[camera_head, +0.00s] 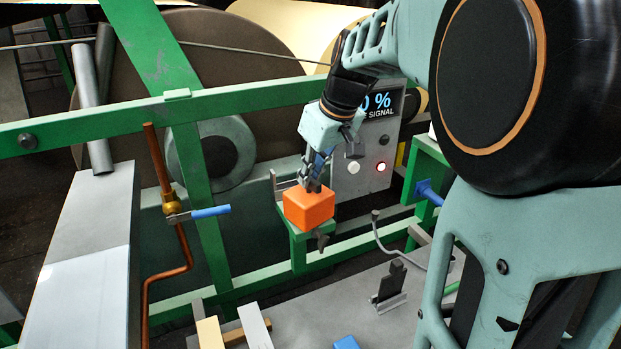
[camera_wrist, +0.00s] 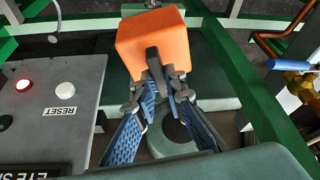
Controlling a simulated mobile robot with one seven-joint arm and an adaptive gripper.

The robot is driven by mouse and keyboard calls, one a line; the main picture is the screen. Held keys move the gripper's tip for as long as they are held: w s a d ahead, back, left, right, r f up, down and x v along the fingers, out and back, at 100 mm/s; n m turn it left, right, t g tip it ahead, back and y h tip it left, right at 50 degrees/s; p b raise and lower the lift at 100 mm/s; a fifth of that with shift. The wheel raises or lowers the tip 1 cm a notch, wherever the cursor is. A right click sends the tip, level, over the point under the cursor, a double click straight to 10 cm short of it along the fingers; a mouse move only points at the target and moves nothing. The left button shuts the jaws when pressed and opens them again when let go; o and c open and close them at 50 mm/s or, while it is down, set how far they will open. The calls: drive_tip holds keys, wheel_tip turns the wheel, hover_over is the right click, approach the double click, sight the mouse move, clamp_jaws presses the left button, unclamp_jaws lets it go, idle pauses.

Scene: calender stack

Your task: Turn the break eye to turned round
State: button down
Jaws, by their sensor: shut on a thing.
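The break eye appears to be the orange box-shaped housing (camera_head: 309,207), which sits on a green bracket at the machine frame. It also shows at the top of the wrist view (camera_wrist: 150,42). My gripper (camera_head: 313,184) reaches down to the housing from above. In the wrist view my gripper's fingertips (camera_wrist: 164,76) close on a dark upright tab (camera_wrist: 154,62) at the orange housing. The fingers partly hide where the tab joins the housing. The panel (camera_head: 372,150) beside it reads "0 %" with "E SIGNAL" partly visible, and its red lamp (camera_head: 381,167) is lit.
A white RESET button (camera_wrist: 65,91) is on the panel beside the lamp. Green frame beams (camera_head: 90,125) surround the housing. A copper pipe with a blue-handled valve (camera_head: 197,213) stands at left. A grey table (camera_head: 350,300) below holds several loose parts.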

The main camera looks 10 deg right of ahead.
drive_tip(key=m+h, duration=0.1)
drive_tip(key=m, duration=0.1)
drive_tip(key=m+h, duration=0.1)
drive_tip(key=m, duration=0.2)
drive_tip(key=shift+a+t, duration=0.2)
drive_tip(key=shift+t, duration=0.1)
drive_tip(key=m+h, duration=0.1)
drive_tip(key=m, duration=0.2)
drive_tip(key=m+h+b, duration=0.1)
drive_tip(key=m, duration=0.2)
drive_tip(key=shift+w+a+m, duration=0.1)
drive_tip(key=shift+a+m, duration=0.05)
drive_tip(key=shift+m, duration=0.25)
drive_tip(key=m+g+h, duration=0.1)
drive_tip(key=m, duration=0.1)
drive_tip(key=m+g, duration=0.1)
drive_tip(key=m, duration=0.1)
drive_tip(key=shift+a+m+h, duration=0.1)
drive_tip(key=shift+m+h, duration=0.2)
drive_tip(key=shift+h, duration=0.1)
drive_tip(key=shift+w+m+g+p, duration=0.15)
drive_tip(key=shift+m+g+p, duration=0.45)
drive_tip(key=shift+m, duration=1.6)
drive_tip(key=shift+h, duration=0.3)
drive_tip(key=c, duration=2)
unclamp_jaws()
drive_tip(key=shift+g, duration=0.3)
drive_tip(key=v, duration=1.2)
